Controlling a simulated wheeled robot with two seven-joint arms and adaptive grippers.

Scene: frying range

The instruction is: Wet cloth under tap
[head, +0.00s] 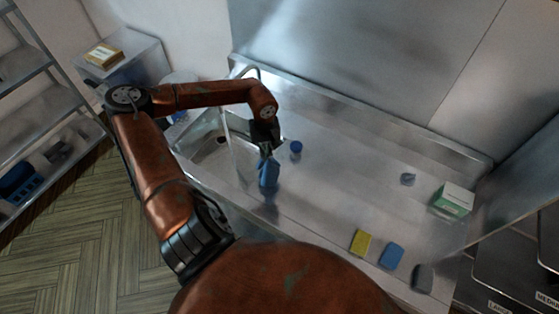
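My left gripper (266,149) points down over the steel counter, just right of the sink basin (207,144). It is shut on a blue cloth (268,174), which hangs below the fingers. The cloth is to the right of the basin, not over its visible opening. A curved metal tap (247,70) rises at the back of the sink, and my arm hides its lower part. A thin pale vertical streak shows over the basin; I cannot tell if it is running water. My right gripper is not in view.
A small blue round item (296,147) stands right of the cloth. A yellow sponge (361,242), a blue sponge (391,256) and a grey item (423,278) lie along the front edge. A green-and-white box (453,200) stands at the right.

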